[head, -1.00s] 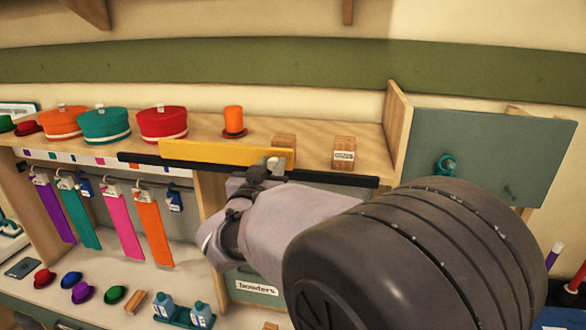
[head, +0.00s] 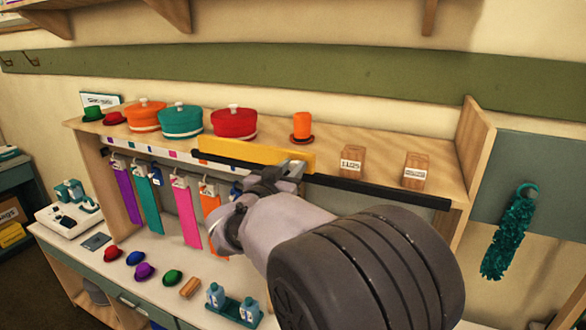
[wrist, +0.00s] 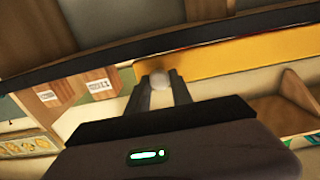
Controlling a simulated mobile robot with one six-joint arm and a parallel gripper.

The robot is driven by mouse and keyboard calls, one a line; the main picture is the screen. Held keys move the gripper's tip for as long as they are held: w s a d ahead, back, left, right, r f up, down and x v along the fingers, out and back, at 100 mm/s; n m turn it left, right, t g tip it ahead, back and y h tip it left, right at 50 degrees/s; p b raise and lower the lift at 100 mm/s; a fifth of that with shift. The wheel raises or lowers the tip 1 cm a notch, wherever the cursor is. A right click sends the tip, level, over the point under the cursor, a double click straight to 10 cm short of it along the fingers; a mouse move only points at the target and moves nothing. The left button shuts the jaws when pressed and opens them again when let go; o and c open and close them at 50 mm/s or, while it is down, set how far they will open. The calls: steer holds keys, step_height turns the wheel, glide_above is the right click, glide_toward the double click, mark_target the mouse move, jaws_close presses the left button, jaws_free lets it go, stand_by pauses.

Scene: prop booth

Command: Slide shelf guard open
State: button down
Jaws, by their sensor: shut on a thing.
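The yellow shelf guard (head: 255,153) sits on a long black rail (head: 380,189) along the shelf's front edge, at the rail's left end. The right part of the rail is bare. My gripper (head: 290,170) is at the guard's right part. In the wrist view my gripper (wrist: 159,92) is shut on the guard's pale round knob (wrist: 160,80), with the yellow guard (wrist: 240,57) behind it. Two wooden blocks with labels, one (head: 352,160) nearer the guard and one (head: 416,171) farther right, stand on the shelf clear of the guard.
Orange (head: 146,116), teal (head: 181,119) and red (head: 234,123) round boxes and an orange top hat (head: 302,126) stand on the shelf. An upright side panel (head: 476,150) closes its right end. A teal duster (head: 511,232) hangs beyond. Below are hanging coloured strips and a counter with small hats.

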steer(key=c, duration=1.1)
jaws_free()
steer(key=shift+d, duration=0.1)
steer(key=shift+c, duration=0.2)
steer(key=shift+s, duration=0.1)
steer(key=b+v, duration=0.3)
steer(key=v, duration=1.4)
steer(key=shift+s, duration=0.1)
steer(key=d+f+n+g+y+b, duration=0.1)
steer(key=d+f+y+b, duration=0.4)
steer(key=f+b, duration=0.35)
steer(key=d+f+g+y+b, duration=0.2)
steer(key=d+f+y+b, duration=0.25)
steer(key=f+b, duration=0.4)
steer(key=s+d+f+m+g+h+b, duration=0.1)
steer(key=s+d+f+g+b, duration=0.3)
steer(key=s+f, duration=0.7)
steer(key=s+d+f+g+h+b, duration=0.1)
steer(key=s+d+f+g+b, duration=0.3)
steer(key=s+d+f+b, duration=0.4)
steer(key=s+f, duration=0.4)
steer(key=f, duration=0.2)
steer(key=shift+s+d+f+m, duration=0.15)
steer(key=shift+d+f+m, duration=0.15)
steer(key=shift+m, duration=0.1)
